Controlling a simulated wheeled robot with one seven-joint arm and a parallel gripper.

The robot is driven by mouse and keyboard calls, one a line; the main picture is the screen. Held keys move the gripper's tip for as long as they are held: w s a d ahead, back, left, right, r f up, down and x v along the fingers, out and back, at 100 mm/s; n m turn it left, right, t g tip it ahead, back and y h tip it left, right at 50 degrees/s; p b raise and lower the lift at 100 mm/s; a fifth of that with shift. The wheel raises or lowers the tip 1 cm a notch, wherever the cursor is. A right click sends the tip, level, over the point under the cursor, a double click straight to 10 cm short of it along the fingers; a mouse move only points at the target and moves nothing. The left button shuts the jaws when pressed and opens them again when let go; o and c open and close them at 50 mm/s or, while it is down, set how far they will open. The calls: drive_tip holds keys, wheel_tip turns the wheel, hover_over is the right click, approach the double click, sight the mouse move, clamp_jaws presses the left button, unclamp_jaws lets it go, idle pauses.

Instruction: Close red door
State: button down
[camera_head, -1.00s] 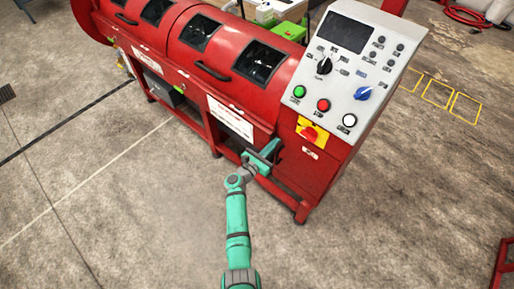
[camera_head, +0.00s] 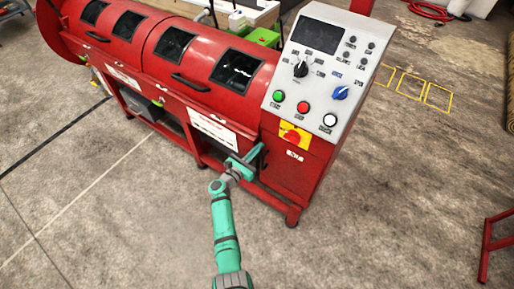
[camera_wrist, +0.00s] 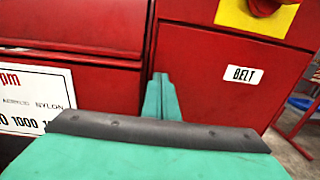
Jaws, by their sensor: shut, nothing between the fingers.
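The red door (camera_head: 288,175) is the panel with the small white BELT label, below the control panel of the red machine. In the wrist view the red door (camera_wrist: 215,100) fills the right half, with a dark vertical seam along its left edge. I cannot tell whether it is fully flush. My green gripper (camera_head: 252,159) is at the machine front, just left of the door. Its fingers are together and empty. In the wrist view the gripper (camera_wrist: 158,95) points at the seam; whether it touches the door is unclear.
The control panel (camera_head: 322,72) with buttons and knobs sits above the door. The red drum cover (camera_head: 180,60) with windows and handles extends left. A red frame (camera_head: 490,245) stands at the right edge. The concrete floor in front is clear.

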drive_tip(key=v, duration=1.3)
drive_tip(key=shift+d, duration=0.15)
drive_tip(key=shift+f, duration=0.15)
drive_tip(key=s+d+r+n+t+y, duration=0.3)
drive_tip(key=s+d+n, duration=0.2)
drive_tip(key=s+n, duration=0.4)
drive_tip(key=s+d+r+n+t+y, duration=0.2)
drive_tip(key=s+d+n, duration=0.3)
drive_tip(key=s+n, duration=0.4)
drive_tip(key=s+a+r+n+g+y, duration=0.1)
drive_tip(key=s+r+n+y, duration=0.1)
drive_tip(key=s+n, duration=0.6)
drive_tip(key=s+a+r+n+g+y, duration=0.1)
drive_tip(key=s+r+n, duration=0.4)
drive_tip(key=s+n, duration=0.4)
drive_tip(key=s+a+r+n+g+y, duration=0.1)
drive_tip(key=s+r+n, duration=0.3)
drive_tip(key=s+n, duration=0.4)
drive_tip(key=shift+s+r+g+y, duration=0.2)
drive_tip(key=shift+s+g+y, duration=0.4)
drive_tip(key=shift+y, duration=0.2)
